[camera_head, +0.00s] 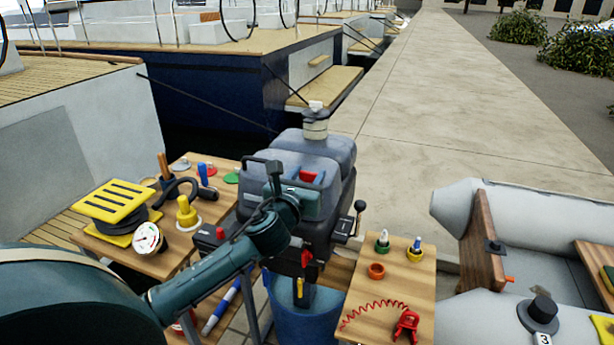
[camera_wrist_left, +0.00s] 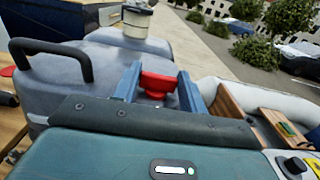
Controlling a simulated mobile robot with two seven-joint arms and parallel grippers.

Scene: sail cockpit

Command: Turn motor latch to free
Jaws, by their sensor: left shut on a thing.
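The outboard motor (camera_head: 335,165) stands in the middle of the head view, with a grey cowl. A red latch (camera_head: 308,176) sits on its cowl, partly hidden by my left gripper (camera_head: 306,181). In the left wrist view the red latch (camera_wrist_left: 157,84) lies between the two blue fingers of my left gripper (camera_wrist_left: 160,92), which is shut on it. The latch's lower part is hidden by the gripper body. My right gripper is not in view.
A wooden table (camera_head: 180,262) left of the motor holds a yellow-topped reel, a gauge and several small fittings. A smaller board (camera_head: 400,280) on the right holds fittings and a red coiled cord (camera_head: 375,312). A grey dinghy (camera_head: 545,215) lies further right.

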